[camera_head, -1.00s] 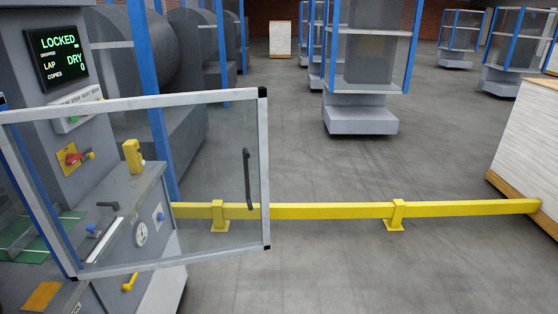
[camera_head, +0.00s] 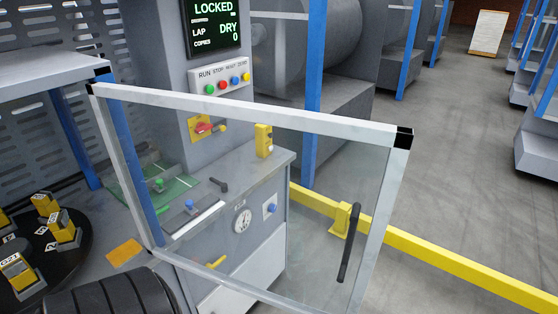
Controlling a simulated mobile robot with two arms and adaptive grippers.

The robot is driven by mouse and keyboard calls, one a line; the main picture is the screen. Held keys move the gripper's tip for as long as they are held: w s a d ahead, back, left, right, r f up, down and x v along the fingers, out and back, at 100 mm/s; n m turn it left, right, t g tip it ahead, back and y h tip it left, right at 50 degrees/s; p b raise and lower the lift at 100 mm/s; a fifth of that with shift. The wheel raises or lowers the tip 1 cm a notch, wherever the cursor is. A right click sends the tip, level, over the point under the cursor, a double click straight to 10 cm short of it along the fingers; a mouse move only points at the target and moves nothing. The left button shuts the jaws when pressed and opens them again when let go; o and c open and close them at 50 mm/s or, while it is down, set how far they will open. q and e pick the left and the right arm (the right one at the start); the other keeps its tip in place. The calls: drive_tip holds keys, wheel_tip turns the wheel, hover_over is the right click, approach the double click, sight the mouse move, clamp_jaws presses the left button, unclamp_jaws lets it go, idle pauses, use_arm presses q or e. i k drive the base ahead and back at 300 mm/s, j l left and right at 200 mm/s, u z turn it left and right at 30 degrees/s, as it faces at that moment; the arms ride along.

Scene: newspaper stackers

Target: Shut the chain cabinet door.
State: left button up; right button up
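A clear-paned door (camera_head: 255,112) with a pale metal frame fills the middle of the camera_head view. It stands swung out, and its left side meets a blue post. I take it for the chain cabinet door; no label on it is readable. A black upright bar handle (camera_head: 348,243) sits near its free right edge. The frame has black corner caps. The door's lower edge is partly cut off by the picture. Neither of my grippers shows, and nothing is seen touching the handle.
Behind the pane is a grey control console (camera_head: 250,165) with levers and a dial. A screen (camera_head: 212,25) reads LOCKED. A yellow floor rail (camera_head: 450,268) runs behind the door to the right. A dark round table (camera_head: 75,245) with yellow blocks is at left.

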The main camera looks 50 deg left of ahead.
sight(399, 140)
drive_tip(key=i+l+u, duration=0.15)
drive_tip(key=i+u, duration=0.25)
drive_tip(key=i+l+u, duration=0.25)
drive_tip(key=u, duration=0.15)
drive_tip(key=i+l+u, duration=0.1)
drive_tip(key=u, duration=0.35)
drive_tip(key=i+l+u, duration=0.15)
drive_tip(key=u, duration=0.35)
drive_tip(key=i+l+u, duration=0.1)
drive_tip(key=l+u, duration=0.15)
drive_tip(key=u, duration=0.2)
drive_tip(key=l+u, duration=0.2)
drive_tip(key=u, duration=0.3)
drive_tip(key=l+u, duration=0.3)
drive_tip(key=u, duration=0.15)
drive_tip(key=l+u, duration=1.05)
drive_tip(key=u, duration=0.2)
